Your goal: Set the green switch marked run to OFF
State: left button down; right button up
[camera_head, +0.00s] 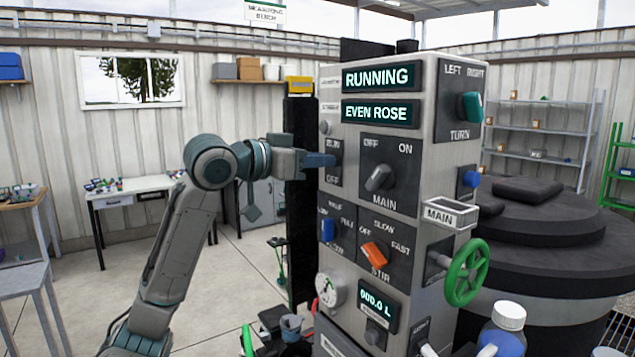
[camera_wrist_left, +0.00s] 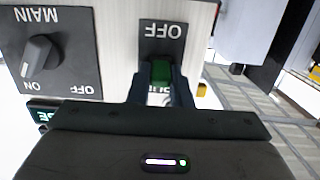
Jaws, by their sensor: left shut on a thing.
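The grey control panel (camera_head: 345,260) stands in the middle of the head view. Its run switch plate (camera_head: 333,176) at the left edge carries the words RUN above and OFF below. My left gripper (camera_head: 326,160) reaches it from the left and hides the switch there. In the left wrist view, which shows the panel upside down, the green switch (camera_wrist_left: 160,72) sits between the fingertips of my left gripper (camera_wrist_left: 160,88), which is shut on it. The OFF word shows clear of the fingers; the RUN word is partly hidden. My right gripper is not in view.
The upper display (camera_head: 378,77) reads RUNNING. The grey MAIN knob (camera_head: 379,178) is just right of the run plate, with a blue switch (camera_head: 327,229) and an orange STIR knob (camera_head: 375,254) below. A green handwheel (camera_head: 467,272) sticks out on the right side.

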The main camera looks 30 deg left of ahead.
pick_arm(q)
notch_tip(320, 180, down, 2)
jog(key=t+h+b, duration=0.1)
jog(key=t+b, duration=0.2)
jog(key=b, duration=0.2)
jog(key=t+h+b, duration=0.1)
jog(key=t+b, duration=0.2)
jog(key=b, duration=0.2)
jog(key=shift+f+h+b, duration=0.1)
jog(key=shift+h+b, duration=0.2)
jog(key=shift+h, duration=0.1)
jog(key=shift+t, duration=0.3)
jog(key=c, duration=1.3)
grip_release()
